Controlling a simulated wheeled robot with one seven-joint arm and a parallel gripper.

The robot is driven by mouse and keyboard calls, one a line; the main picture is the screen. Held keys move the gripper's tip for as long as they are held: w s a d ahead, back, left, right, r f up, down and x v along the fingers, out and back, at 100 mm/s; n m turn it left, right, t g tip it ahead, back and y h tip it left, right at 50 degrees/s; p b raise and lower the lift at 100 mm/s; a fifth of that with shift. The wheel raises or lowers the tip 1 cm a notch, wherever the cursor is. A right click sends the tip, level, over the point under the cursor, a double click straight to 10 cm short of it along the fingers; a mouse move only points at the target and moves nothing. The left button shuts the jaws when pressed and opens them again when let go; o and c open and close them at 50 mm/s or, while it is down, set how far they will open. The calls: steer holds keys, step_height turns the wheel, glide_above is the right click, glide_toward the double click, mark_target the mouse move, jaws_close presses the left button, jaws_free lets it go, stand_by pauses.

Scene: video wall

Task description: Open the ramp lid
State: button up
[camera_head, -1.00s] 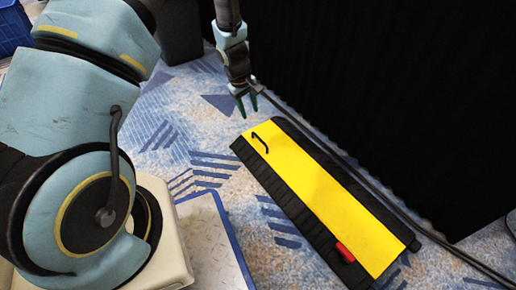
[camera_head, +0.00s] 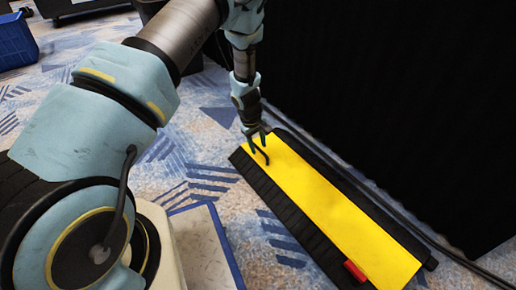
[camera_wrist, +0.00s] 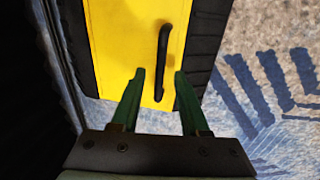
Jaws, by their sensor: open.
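The ramp's yellow lid (camera_head: 320,205) lies flat and shut along the black cable ramp (camera_head: 290,222) on the carpet. A black handle stands up at the lid's far end; it shows clearly in the wrist view (camera_wrist: 162,62). A red piece (camera_head: 355,271) sits at the ramp's near end. My gripper (camera_head: 257,150) is over the handle end of the lid. In the wrist view its green fingers (camera_wrist: 158,78) are open and empty, with the lower end of the handle showing between the tips. I cannot tell whether they touch it.
Black cables (camera_head: 440,243) run along the floor beside the ramp, close to a tall black curtain-like wall (camera_head: 400,90) on the right. A blue crate (camera_head: 14,42) stands at the far left. Patterned carpet (camera_head: 195,180) left of the ramp is clear.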

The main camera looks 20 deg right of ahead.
steer(key=shift+f, duration=0.1)
jaws_close()
stand_by(0.3)
stand_by(1.1)
